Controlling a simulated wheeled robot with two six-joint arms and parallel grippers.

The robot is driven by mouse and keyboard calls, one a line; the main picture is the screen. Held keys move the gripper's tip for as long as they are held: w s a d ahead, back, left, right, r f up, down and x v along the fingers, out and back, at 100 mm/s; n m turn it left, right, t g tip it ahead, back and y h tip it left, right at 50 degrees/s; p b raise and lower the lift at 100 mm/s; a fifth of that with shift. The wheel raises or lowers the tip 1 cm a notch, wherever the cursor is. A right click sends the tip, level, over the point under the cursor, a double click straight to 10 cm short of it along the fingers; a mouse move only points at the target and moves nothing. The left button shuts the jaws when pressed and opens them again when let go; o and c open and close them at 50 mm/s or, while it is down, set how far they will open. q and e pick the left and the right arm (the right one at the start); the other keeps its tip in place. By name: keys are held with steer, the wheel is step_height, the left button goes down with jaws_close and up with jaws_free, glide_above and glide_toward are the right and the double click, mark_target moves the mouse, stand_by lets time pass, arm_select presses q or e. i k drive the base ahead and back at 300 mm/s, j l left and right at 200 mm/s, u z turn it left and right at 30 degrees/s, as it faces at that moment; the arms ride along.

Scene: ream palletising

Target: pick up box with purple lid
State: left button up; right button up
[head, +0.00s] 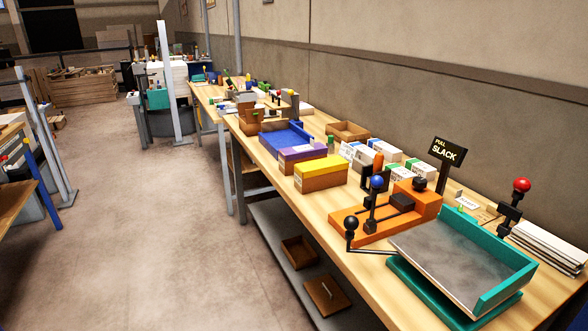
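The box with the purple lid (302,152) stands on the long wooden workbench in the head view. It sits between a blue tray-like box (287,137) behind it and a box with a yellow lid (321,173) in front of it. Its lower front is brown. The boxes stand close together, and I cannot tell whether they touch. Neither of my grippers shows in this view.
An orange fixture (385,212) with dark levers and a teal-edged tray (463,262) stand nearer on the workbench (349,268). White reams (391,157) and an open brown box (347,130) lie toward the wall. A lower shelf (283,232) holds brown trays. The floor (160,235) at left is clear.

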mark_target(288, 157)
steer(key=i+j+z, duration=0.15)
steer(key=z, duration=0.35)
steer(key=i+j+z, duration=0.25)
steer(key=z, duration=0.2)
